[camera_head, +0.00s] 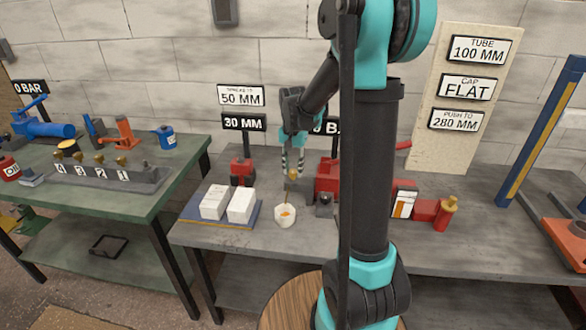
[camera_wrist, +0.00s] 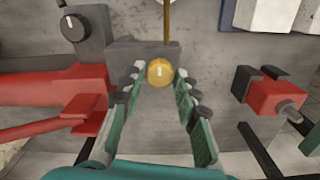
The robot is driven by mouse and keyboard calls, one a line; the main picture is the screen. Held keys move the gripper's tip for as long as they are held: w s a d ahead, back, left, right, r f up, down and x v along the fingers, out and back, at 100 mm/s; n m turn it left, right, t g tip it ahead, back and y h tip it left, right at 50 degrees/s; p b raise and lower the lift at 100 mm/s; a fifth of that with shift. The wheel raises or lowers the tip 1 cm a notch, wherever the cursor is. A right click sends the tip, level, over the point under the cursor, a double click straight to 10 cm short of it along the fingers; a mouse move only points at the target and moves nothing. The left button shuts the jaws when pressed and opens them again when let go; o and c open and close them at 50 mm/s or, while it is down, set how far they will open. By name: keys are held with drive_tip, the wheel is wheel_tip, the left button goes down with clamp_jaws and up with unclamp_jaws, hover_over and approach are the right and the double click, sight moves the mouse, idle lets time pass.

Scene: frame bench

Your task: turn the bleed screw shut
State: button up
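The bleed screw (camera_wrist: 159,72) is a round brass head with a pale slot, on a grey block (camera_wrist: 143,55) in the wrist view. In the head view a small brass piece (camera_head: 292,175), seemingly the screw, shows just below my fingertips. My gripper (camera_head: 292,167) points down over it. In the wrist view my gripper (camera_wrist: 160,78) is open, one finger on each side of the screw head, with narrow gaps visible. I cannot tell how deep the fingertips sit around it. A thin brass tube (camera_wrist: 166,22) runs from the block.
A red pump (camera_head: 328,177) stands right of my gripper; its red body (camera_wrist: 55,95) is at left in the wrist view. A white cup (camera_head: 286,216) with orange contents stands in front. White blocks (camera_head: 241,205) lie left. A small red tool (camera_wrist: 277,97) stands nearby.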

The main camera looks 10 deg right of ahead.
sight(293, 171)
drive_tip(key=shift+o, duration=1.4)
wheel_tip(293, 171, up, 12)
